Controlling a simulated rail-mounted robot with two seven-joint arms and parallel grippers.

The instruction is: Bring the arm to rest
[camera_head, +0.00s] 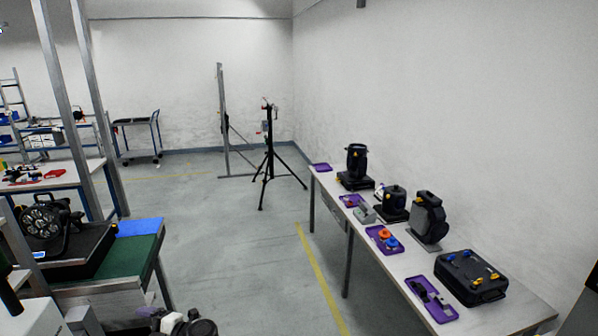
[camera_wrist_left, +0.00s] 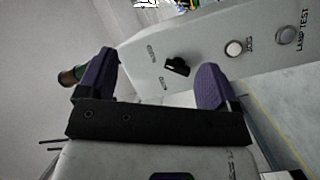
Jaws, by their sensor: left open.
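In the left wrist view my left gripper (camera_wrist_left: 155,80) is open, with purple pads on its two fingers set wide apart. Nothing is held between them. A pale grey control panel (camera_wrist_left: 205,45) lies beyond the fingers; a black rotary switch (camera_wrist_left: 177,66) shows in the gap, with a white round button (camera_wrist_left: 233,48) and a grey one marked LAMP TEST (camera_wrist_left: 286,35) to its right. I cannot tell how far the fingers are from the panel. My right gripper is not in view. In the head view a par can (camera_head: 45,222) stands on a black case at the left.
A green-topped bench (camera_head: 130,258) with a blue sheet (camera_head: 140,227) is at lower left. A long white table (camera_head: 390,262) along the right wall carries several lamps, purple trays and a black case (camera_head: 470,276). A tripod (camera_head: 268,150) stands behind. The floor between is clear.

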